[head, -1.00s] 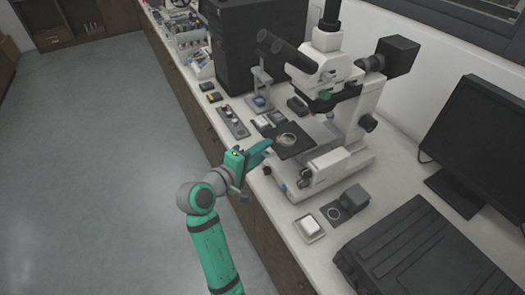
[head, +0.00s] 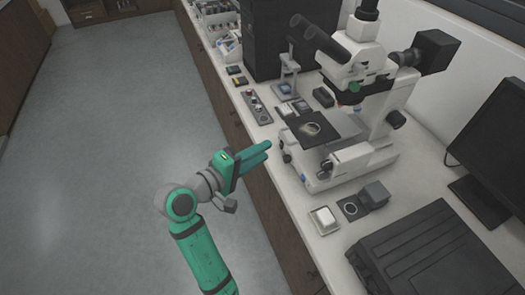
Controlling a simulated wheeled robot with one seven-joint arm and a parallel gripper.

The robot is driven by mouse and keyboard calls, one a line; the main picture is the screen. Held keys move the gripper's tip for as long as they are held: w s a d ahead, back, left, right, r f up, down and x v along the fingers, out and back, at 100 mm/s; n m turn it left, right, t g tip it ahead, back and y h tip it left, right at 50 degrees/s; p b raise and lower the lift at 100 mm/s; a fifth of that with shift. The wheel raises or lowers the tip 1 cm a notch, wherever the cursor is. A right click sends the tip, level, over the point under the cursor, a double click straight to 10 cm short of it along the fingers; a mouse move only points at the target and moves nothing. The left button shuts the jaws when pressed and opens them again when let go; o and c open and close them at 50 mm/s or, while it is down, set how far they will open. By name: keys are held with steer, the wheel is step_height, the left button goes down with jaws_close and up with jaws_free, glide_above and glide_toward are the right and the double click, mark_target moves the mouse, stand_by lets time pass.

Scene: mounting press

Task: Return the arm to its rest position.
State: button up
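My gripper (head: 262,153) is at the end of my green and grey arm, over the front edge of the counter, left of the microscope. Its green fingers point right, toward the counter. They look close together, and I cannot tell whether they are open or shut. I see nothing held between them. The microscope (head: 375,85) stands on the counter, with a round pale-rimmed dish (head: 311,129) on its dark stage (head: 331,127). The gripper is apart from the stage.
A white square dish (head: 324,219) and a dark block (head: 374,194) lie in front of the microscope. A black case (head: 425,255) and a monitor (head: 495,135) are at the right. A small panel with knobs (head: 257,107) is near the counter edge. The floor (head: 120,150) at left is clear.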

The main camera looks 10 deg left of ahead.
steer(key=shift+w, duration=0.1)
steer(key=s+d+f+t+y, duration=0.1)
steer(key=s+f+y, duration=0.4)
steer(key=f, duration=0.6)
steer(key=s+d+f+y, duration=0.1)
steer(key=s+f+y, duration=0.2)
steer(key=s+f, duration=0.6)
steer(key=s+d+f+m+t+y, duration=0.15)
steer(key=s+f+m, duration=0.25)
steer(key=s, duration=0.8)
steer(key=s+d+r+m, duration=0.3)
steer(key=s+r+m, duration=0.2)
steer(key=s, duration=0.5)
steer(key=shift+r+t, duration=0.35)
